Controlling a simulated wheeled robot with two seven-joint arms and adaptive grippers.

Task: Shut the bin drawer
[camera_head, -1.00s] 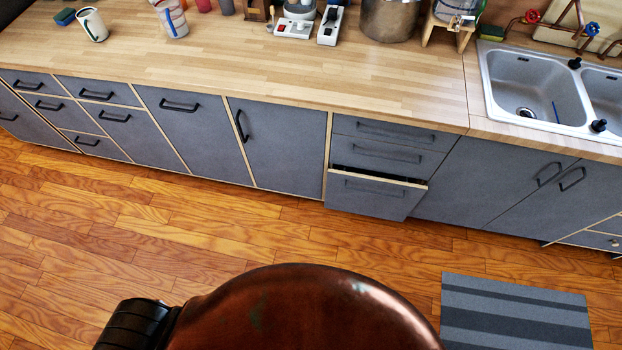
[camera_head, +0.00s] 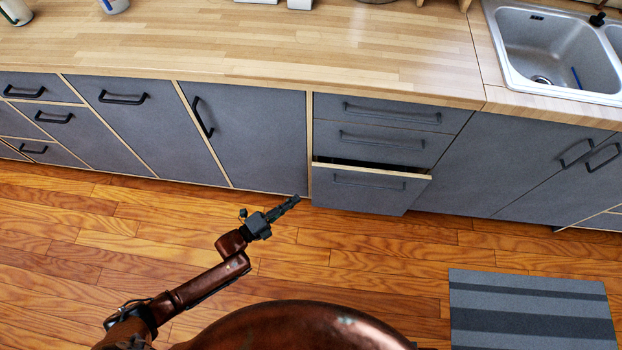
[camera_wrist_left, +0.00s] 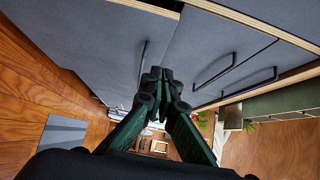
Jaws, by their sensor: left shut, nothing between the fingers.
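The bin drawer (camera_head: 365,195) is the lowest grey front of the three-drawer stack in the head view. It stands partly pulled out, with a dark gap above its pale wooden top edge. Its black handle (camera_head: 369,183) runs along the upper part of the front. My left gripper (camera_head: 296,199) is left of the drawer front, apart from it, with its fingers pointing up and right toward the cabinets. Its fingers are shut and empty; they also show in the left wrist view (camera_wrist_left: 161,76), near grey cabinet fronts with dark handles. My right gripper is not in view.
Two closed drawers (camera_head: 380,145) sit above the bin drawer. A wooden counter (camera_head: 300,50) runs above, with a sink (camera_head: 555,50) at the right. A striped grey mat (camera_head: 530,308) lies on the floor at the lower right. The wooden floor before the cabinets is otherwise clear.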

